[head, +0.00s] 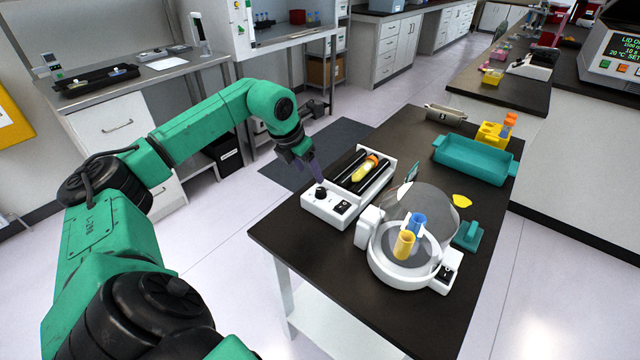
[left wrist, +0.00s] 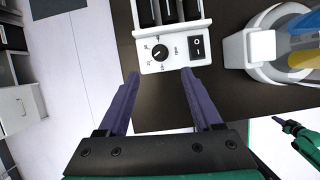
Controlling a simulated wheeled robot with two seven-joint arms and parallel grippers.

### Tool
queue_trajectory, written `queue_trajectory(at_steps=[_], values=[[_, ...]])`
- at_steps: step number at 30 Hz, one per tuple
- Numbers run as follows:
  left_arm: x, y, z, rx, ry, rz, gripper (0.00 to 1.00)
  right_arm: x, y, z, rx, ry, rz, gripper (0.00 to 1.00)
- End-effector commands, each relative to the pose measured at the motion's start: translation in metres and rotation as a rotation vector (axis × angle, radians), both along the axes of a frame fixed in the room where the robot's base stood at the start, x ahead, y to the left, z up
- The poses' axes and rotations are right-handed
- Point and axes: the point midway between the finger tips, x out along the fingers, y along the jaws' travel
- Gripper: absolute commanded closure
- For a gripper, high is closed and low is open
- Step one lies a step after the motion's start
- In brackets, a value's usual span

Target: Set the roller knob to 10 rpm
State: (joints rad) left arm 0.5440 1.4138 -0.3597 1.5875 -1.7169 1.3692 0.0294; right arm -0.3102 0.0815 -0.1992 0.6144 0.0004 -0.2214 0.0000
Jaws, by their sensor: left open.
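The roller (head: 320,213) is a white box with black rollers, on the dark table. A capped tube with yellow contents (head: 365,168) lies on its rollers. Its black round knob (head: 321,193) is on the front panel, and it also shows in the left wrist view (left wrist: 159,53) with small marks around it, too small to read. My left gripper (head: 314,168) is open and empty, above and just left of the knob; in the left wrist view its purple fingers (left wrist: 160,74) point toward the panel, either side of the knob. My right gripper (left wrist: 285,122) shows small at the right edge there.
A black rocker switch (head: 342,208) sits right of the knob. A white centrifuge (head: 385,270) with a clear lid and blue and yellow tubes stands close to the right. A teal tray (head: 472,172) is farther back. The table's left edge is near the roller.

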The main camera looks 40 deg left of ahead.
Motion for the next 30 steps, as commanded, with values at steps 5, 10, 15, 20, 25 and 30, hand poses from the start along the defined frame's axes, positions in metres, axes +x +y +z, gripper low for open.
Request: queue_trajectory(at_steps=[5, 10, 15, 20, 25, 30], values=[[0.019, -0.002, -0.043, -0.007, 0.002, 0.0, 0.33, -0.004, 0.0, 0.012, 0.0, 0.006, 0.0, 1.0], [0.032, -0.003, -0.073, -0.003, 0.0, 0.0, 0.33, 0.014, 0.002, 0.017, 0.004, -0.023, 0.0, 1.0], [0.035, -0.002, -0.083, 0.0, 0.0, -0.002, 0.33, 0.017, 0.003, 0.018, 0.005, -0.028, 0.0, 1.0], [0.035, -0.002, -0.083, 0.0, 0.0, -0.002, 0.33, 0.014, 0.003, 0.017, 0.005, -0.022, 0.0, 1.0], [0.035, -0.002, -0.083, -0.001, 0.0, -0.001, 0.94, 0.011, 0.003, 0.017, 0.005, -0.018, 0.0, 1.0], [0.035, -0.002, -0.082, -0.001, 0.0, 0.0, 1.0, 0.01, 0.003, 0.017, 0.005, -0.016, 0.001, 1.0]])
